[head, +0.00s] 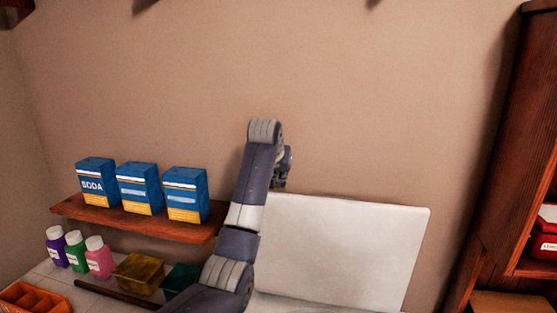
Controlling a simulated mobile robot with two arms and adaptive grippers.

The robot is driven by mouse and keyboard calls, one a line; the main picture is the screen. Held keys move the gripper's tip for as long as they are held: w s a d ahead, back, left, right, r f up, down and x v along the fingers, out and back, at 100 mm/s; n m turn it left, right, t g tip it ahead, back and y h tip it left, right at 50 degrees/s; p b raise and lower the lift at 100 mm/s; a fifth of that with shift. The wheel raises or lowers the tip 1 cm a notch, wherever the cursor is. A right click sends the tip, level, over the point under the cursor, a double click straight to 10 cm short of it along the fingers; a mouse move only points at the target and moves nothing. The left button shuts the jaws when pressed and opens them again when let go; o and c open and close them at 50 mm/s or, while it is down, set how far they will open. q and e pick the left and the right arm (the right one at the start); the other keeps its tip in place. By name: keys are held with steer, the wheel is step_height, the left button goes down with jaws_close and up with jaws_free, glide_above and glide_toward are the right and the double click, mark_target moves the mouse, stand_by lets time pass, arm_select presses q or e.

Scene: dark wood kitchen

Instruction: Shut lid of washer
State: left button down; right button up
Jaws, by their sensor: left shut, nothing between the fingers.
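The washer lid (345,250) is a flat white panel standing up, leaning near the beige wall. A strip of the washer's white top (300,304) shows below it at the bottom edge. My left arm rises in front of the lid's left edge. My left gripper (284,168) is only partly visible behind the arm's upper end, just above the lid's top left corner. It is shut with nothing in it. I cannot tell whether it touches the lid. My right gripper is out of view.
A wooden shelf (140,221) with several blue soda boxes (138,188) is left of my arm. A dark wood cabinet (505,170) stands at right.

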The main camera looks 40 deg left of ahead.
arm_select(q)
steer(key=s, duration=0.1)
steer(key=s+d+p, duration=0.1)
steer(key=s, duration=0.1)
steer(key=shift+s+d+r, duration=0.1)
steer(key=shift+s+d, duration=0.1)
steer(key=shift+d, duration=0.1)
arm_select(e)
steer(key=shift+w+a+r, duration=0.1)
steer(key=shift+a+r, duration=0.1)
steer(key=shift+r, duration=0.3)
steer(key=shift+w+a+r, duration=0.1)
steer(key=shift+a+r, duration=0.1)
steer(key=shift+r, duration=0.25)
arm_select(q)
steer(key=shift+s, duration=0.1)
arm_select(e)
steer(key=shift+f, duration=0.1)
